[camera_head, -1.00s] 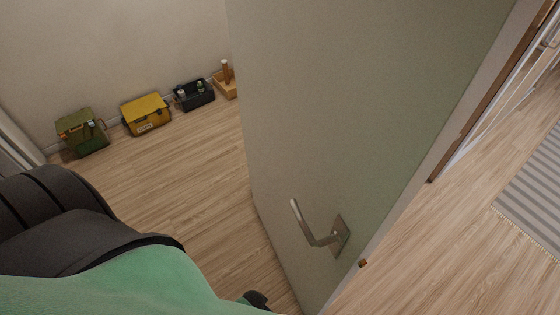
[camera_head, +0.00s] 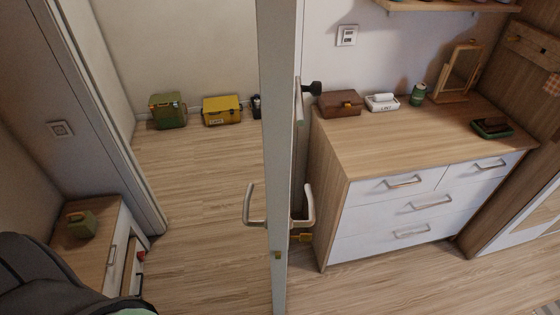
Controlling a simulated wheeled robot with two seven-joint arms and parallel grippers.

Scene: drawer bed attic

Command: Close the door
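The pale door (camera_head: 276,150) stands open and is seen almost edge-on, running from top to bottom of the head view. A silver lever handle (camera_head: 250,206) sticks out on its left face and another lever handle (camera_head: 308,208) on its right face. Nothing is seen touching the door or handles. A dark part of my arm with a bit of green is at the lower left corner. Neither of my grippers is in view.
A pale door frame (camera_head: 112,120) stands left, beside a low wooden cabinet (camera_head: 90,255). A green box (camera_head: 168,111) and yellow box (camera_head: 221,110) lie by the back wall. A white-fronted dresser (camera_head: 420,150) stands close right of the door. Wood floor (camera_head: 205,200) left of the door is clear.

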